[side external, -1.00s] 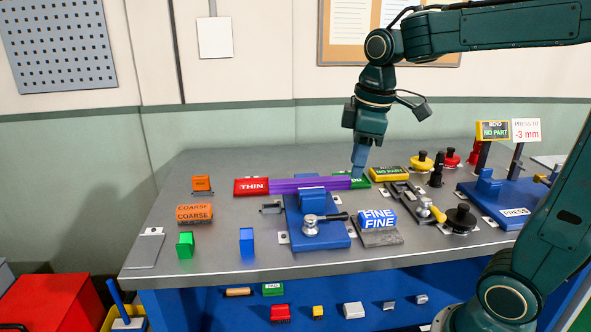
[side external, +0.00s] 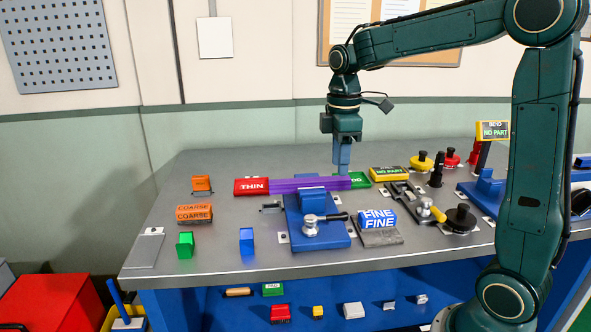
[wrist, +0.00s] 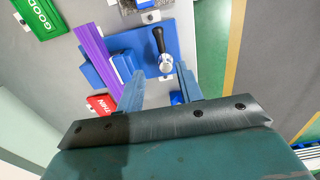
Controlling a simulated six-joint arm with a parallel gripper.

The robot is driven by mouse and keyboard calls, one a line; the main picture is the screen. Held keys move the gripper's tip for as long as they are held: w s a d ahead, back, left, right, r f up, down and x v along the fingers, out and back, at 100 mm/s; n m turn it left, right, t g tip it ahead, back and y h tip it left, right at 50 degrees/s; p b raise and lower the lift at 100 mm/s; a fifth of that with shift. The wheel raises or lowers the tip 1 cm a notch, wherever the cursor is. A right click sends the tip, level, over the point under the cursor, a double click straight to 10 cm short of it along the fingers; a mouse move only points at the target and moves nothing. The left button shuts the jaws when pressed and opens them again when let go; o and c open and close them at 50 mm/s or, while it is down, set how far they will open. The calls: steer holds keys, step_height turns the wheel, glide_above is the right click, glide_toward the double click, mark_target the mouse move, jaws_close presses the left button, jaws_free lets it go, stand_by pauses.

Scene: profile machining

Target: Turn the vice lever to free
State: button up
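The blue vice (side external: 335,236) is on the bench, with a silver hub and a lever with a black handle (side external: 337,217) on top. The handle points right in the side view. In the wrist view the black handle (wrist: 158,40) points up from the silver hub. A purple profile (side external: 285,185) lies along the vice's back side; I cannot tell whether it is clamped. My gripper (side external: 342,170) points down above the profile's right part, behind the lever and apart from it. In the wrist view its two fingers (wrist: 160,88) are spread with nothing between them.
A red THIN tray (side external: 252,187) and a green GOOD tray (side external: 361,180) are at the profile's ends. The blue FINE block (side external: 377,218) stands right of the vice. Orange COARSE block (side external: 194,214) and small green and blue blocks stand left. The bench's front strip is clear.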

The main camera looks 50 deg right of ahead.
mark_target(336, 215)
step_height(336, 215, down, 13)
steer(key=shift+r, duration=0.1)
stand_by(0.5)
jaws_close()
